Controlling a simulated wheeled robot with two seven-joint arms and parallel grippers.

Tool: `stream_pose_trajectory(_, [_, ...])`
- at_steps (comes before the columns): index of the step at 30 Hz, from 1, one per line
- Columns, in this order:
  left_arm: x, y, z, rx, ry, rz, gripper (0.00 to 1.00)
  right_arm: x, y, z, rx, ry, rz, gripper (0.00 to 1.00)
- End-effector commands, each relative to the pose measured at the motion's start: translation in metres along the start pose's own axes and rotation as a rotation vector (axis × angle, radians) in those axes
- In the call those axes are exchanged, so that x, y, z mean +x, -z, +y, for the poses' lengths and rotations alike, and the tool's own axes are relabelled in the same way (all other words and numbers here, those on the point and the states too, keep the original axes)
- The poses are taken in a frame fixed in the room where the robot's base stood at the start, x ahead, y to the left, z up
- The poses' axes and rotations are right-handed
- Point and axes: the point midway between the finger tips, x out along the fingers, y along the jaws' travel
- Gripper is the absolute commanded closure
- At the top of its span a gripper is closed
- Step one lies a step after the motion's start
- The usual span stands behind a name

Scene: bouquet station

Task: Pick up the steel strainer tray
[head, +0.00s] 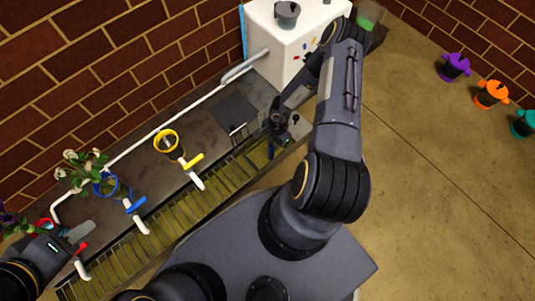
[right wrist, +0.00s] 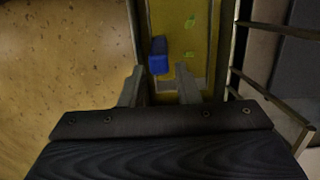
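My right gripper (head: 272,148) reaches down at the far end of the slatted trough. In the right wrist view, its two fingers (right wrist: 160,70) stand apart, with no object clearly clamped between them. Beneath and beyond them is a narrow, yellowish, grey-edged tray-like channel (right wrist: 168,30), holding a small blue block and green bits. I cannot tell for sure whether this is the steel strainer tray, or whether the fingers touch it. My left gripper (head: 80,232) is at the lower left, beside the red valve; its finger gap is unclear.
A dark counter (head: 135,185) runs along the brick wall, with pipes, a yellow ring holder (head: 166,141), a blue ring holder (head: 112,187) with white flowers, and valves. The slatted trough (head: 190,210) lies along its front. A white box (head: 285,45) stands at the far end. Coloured pots (head: 491,95) stand right.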

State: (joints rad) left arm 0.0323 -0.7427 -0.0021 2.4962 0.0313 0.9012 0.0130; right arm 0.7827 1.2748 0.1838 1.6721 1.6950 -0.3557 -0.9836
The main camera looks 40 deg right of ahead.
Motion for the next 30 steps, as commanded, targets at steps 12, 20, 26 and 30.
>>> stream_pose_trajectory(12, [0.026,-0.013,-0.012,0.0,0.0,0.0,0.64,0.048,-0.011,0.0,-0.001,0.001,-0.002,0.71])
stream_pose_trajectory(20, [0.025,-0.013,-0.011,0.0,0.0,0.0,0.64,0.047,-0.011,0.0,-0.001,0.001,-0.001,0.79])
stream_pose_trajectory(26, [0.025,-0.013,-0.011,0.0,0.0,0.0,0.64,0.047,-0.011,0.0,-0.001,0.001,-0.001,1.0])
stream_pose_trajectory(30, [0.025,-0.013,-0.011,0.0,0.0,0.0,0.64,0.047,-0.011,0.0,-0.001,0.002,-0.001,1.0])
